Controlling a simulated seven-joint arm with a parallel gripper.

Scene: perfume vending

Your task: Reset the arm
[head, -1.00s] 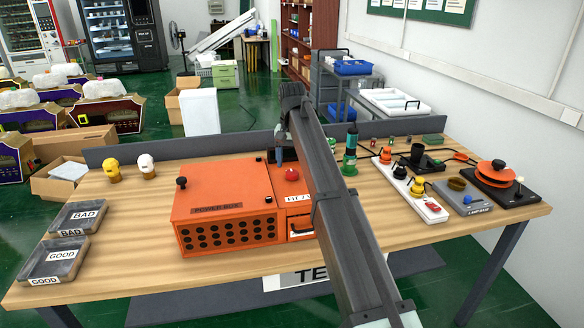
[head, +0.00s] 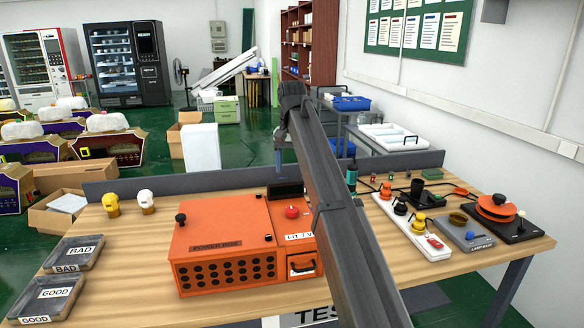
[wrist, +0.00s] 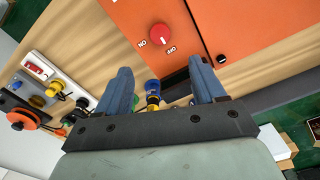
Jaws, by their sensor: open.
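My gripper (wrist: 163,82) shows in the wrist view with its two blue-grey fingers spread apart and nothing clasped between them. Beyond the fingers, a small blue and yellow item (wrist: 153,95) shows in the gap, apart from them as far as I can tell. In the head view, my dark grey arm rises through the middle. Its end is raised near the back of the table, above and behind the orange power box (head: 222,240); the fingers are mostly hidden there. The box's red knob (head: 292,211) also shows in the wrist view (wrist: 160,35).
On the table (head: 130,240), BAD (head: 80,252) and GOOD (head: 55,294) trays lie left, with yellow (head: 111,204) and white (head: 145,200) items behind. A white strip (head: 408,228) and an orange-topped device (head: 496,207) stand right. A grey panel (head: 215,180) edges the back.

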